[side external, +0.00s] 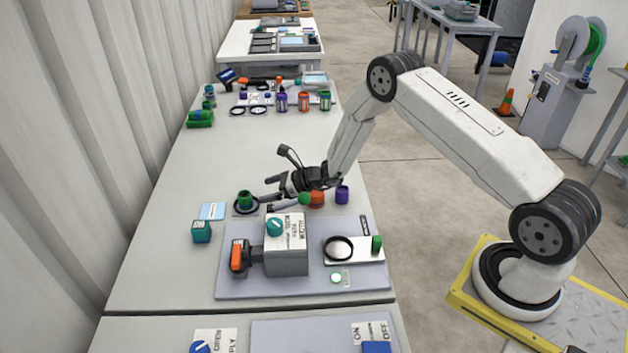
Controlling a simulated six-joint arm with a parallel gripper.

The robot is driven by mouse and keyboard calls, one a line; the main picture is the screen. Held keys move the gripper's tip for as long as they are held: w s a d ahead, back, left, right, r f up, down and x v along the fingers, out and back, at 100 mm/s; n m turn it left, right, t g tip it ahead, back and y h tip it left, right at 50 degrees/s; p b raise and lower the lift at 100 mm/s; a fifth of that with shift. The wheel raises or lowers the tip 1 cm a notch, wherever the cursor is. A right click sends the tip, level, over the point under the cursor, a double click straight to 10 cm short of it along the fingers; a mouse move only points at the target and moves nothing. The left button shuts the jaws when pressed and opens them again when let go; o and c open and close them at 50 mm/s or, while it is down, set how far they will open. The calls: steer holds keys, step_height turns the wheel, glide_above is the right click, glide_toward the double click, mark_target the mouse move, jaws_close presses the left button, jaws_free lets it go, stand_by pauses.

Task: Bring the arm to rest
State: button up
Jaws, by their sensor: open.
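My gripper (278,187) hangs low over the grey workbench (180,260), behind the grey valve box, with its fingers pointing left. Its jaws are open, and I see nothing held between them. Just left of the fingertips a green cylinder (244,199) stands at a dark ring. Under and beside the gripper are an orange-red piece (317,198) and a purple cylinder (342,194). Whether the gripper touches any of these I cannot tell. My arm reaches in from the right, bent at the elbow.
A grey box (287,257) with a teal knob and an orange handle stands on a panel (230,290) in front. A black ring (339,248) and green cylinder (376,243) are at its right. A teal cube (201,231) sits left. The bench middle behind the gripper is clear.

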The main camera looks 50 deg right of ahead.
steer(key=shift+w+r+n, duration=0.1)
steer(key=shift+r+n, duration=0.2)
steer(key=shift+r, duration=0.2)
steer(key=s+a+r+n+g+h, duration=0.1)
steer(key=s+a+r+n+g, duration=0.3)
steer(key=s+r+n, duration=0.45)
steer(key=s+d+r+n+g+h, duration=0.1)
steer(key=s+r+n+g+h, duration=0.1)
steer(key=s+n, duration=0.8)
steer(key=s+d+r+n+g+h, duration=0.1)
steer(key=s+r+n+h, duration=0.3)
steer(key=s+n, duration=0.6)
steer(key=shift+s+d+r+g+h, duration=0.15)
steer(key=shift+s+r+g+h, duration=0.15)
steer(key=shift+s+g, duration=0.55)
steer(key=shift+s, duration=0.1)
